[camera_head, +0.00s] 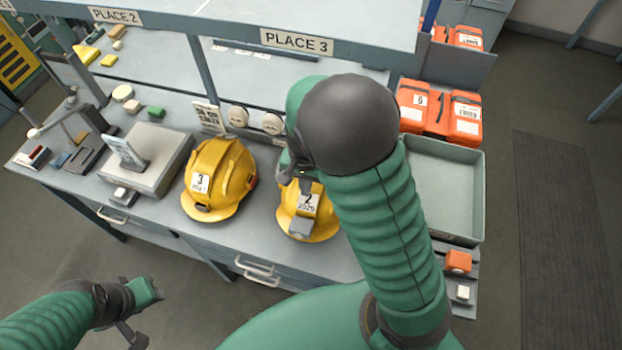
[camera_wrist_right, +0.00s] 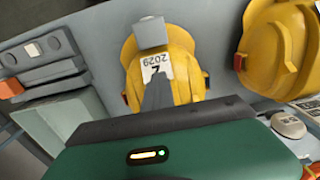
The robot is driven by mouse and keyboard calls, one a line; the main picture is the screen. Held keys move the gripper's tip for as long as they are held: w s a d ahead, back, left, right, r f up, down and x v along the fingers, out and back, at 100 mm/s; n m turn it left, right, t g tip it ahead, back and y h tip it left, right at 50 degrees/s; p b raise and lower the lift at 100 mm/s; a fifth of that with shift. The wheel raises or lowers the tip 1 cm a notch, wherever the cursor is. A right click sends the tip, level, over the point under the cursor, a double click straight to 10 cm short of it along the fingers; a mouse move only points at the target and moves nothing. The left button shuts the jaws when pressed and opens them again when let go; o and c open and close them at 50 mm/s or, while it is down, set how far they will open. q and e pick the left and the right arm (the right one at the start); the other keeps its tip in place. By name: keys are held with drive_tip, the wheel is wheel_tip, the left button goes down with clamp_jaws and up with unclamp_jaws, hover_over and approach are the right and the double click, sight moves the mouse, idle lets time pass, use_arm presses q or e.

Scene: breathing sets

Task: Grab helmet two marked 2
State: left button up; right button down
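Helmet two (camera_head: 321,222) is yellow, with a white label reading 2 and a grey block on its front. It sits on the workbench, partly hidden by my right arm. In the right wrist view the same helmet (camera_wrist_right: 186,72) is upside down in the picture. My right gripper (camera_head: 300,178) is over the helmet's top, behind its label; a dark finger (camera_wrist_right: 157,97) overlaps the label in the wrist view. Contact and finger opening cannot be told. My left gripper (camera_head: 143,312) is low at the left, away from the bench, its opening unclear.
Yellow helmet three (camera_head: 222,172) stands just left of helmet two. A grey box device (camera_head: 150,165) is farther left. An empty grey-green tray (camera_head: 470,190) and orange cases (camera_head: 440,112) lie to the right. A shelf with place signs (camera_head: 296,41) spans the back.

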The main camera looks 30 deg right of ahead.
drive_tip(key=s+a+r, duration=0.1)
drive_tip(key=s+a, duration=0.4)
drive_tip(key=a, duration=0.4)
drive_tip(key=shift+a, duration=0.3)
drive_tip(key=c, duration=2.1)
unclamp_jaws()
drive_tip(key=o, duration=1.7)
drive_tip(key=shift+c, duration=0.2)
